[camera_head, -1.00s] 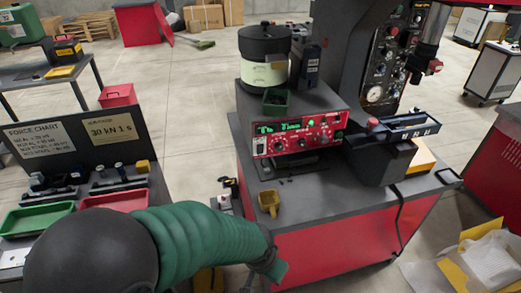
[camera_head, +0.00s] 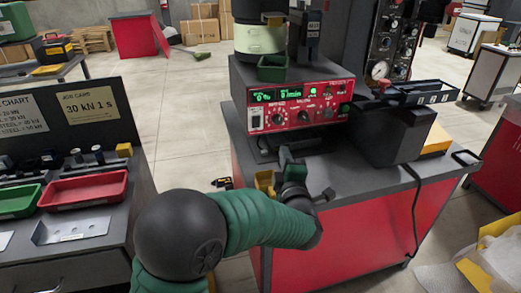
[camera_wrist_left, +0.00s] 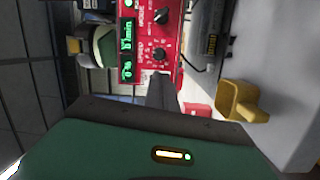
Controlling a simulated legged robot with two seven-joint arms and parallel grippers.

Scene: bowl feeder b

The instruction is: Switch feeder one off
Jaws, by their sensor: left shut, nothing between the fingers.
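The feeder's red control panel (camera_head: 300,107) faces me on the front of a dark grey unit, with lit green displays, black knobs and a green light at its right end. A pale rocker switch (camera_head: 256,121) sits at the panel's lower left; its position is too small to read. In the left wrist view the panel (camera_wrist_left: 172,45) appears turned sideways beyond the shut fingers (camera_wrist_left: 163,88). My right gripper is not in view.
A yellow scoop (camera_head: 265,181) lies on the bench close to my left gripper. A black-and-cream bowl (camera_head: 259,38) and a green bin (camera_head: 272,68) stand on the unit. A dark rail (camera_head: 415,92) juts out right. Red and green trays (camera_head: 85,189) are at left.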

